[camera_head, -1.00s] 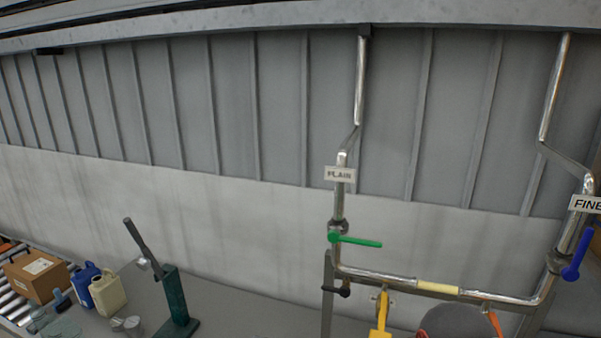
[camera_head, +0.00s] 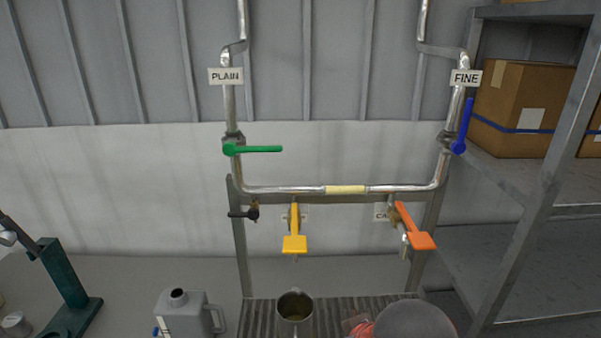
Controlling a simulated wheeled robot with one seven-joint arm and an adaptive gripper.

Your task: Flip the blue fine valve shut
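The blue valve handle (camera_head: 464,128) is on the right-hand pipe, below the white FINE label (camera_head: 466,78). It points up, roughly along the pipe, leaning slightly right. The green valve handle (camera_head: 256,149) is on the left-hand pipe below the PLAIN label (camera_head: 225,76) and lies crosswise, pointing right. My gripper is not in view.
A yellow lever (camera_head: 294,230) and an orange lever (camera_head: 413,226) hang under the cross pipe (camera_head: 290,189). A metal cup (camera_head: 295,306) stands on a ribbed tray (camera_head: 262,320). A shelf post (camera_head: 540,190) and a cardboard box (camera_head: 521,105) are close right of the blue handle. A grey jug (camera_head: 187,313) stands lower left.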

